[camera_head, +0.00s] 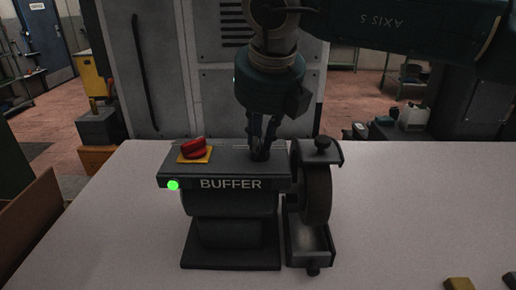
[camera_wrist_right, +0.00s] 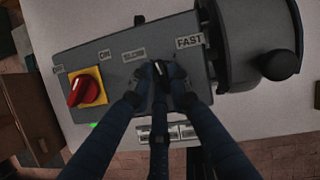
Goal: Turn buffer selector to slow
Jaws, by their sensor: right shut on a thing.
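The buffer (camera_head: 225,200) stands on the table, with its name on its front edge. My right gripper (camera_head: 259,152) points down onto the right part of its top. In the right wrist view, my right gripper (camera_wrist_right: 160,75) is shut on the small dark buffer selector (camera_wrist_right: 160,70), whose sides the fingers largely hide. A pale mark shows on the selector, between the SLOW label (camera_wrist_right: 134,55) at upper left and the FAST label (camera_wrist_right: 190,41) at upper right. Its exact pointing is hard to tell. My left gripper is not in view.
A red rotary switch (camera_head: 195,147) on a yellow plate sits left on the buffer's top. A green light (camera_head: 173,185) glows at the front left corner. The grinding wheel (camera_head: 316,185) stands close on the right.

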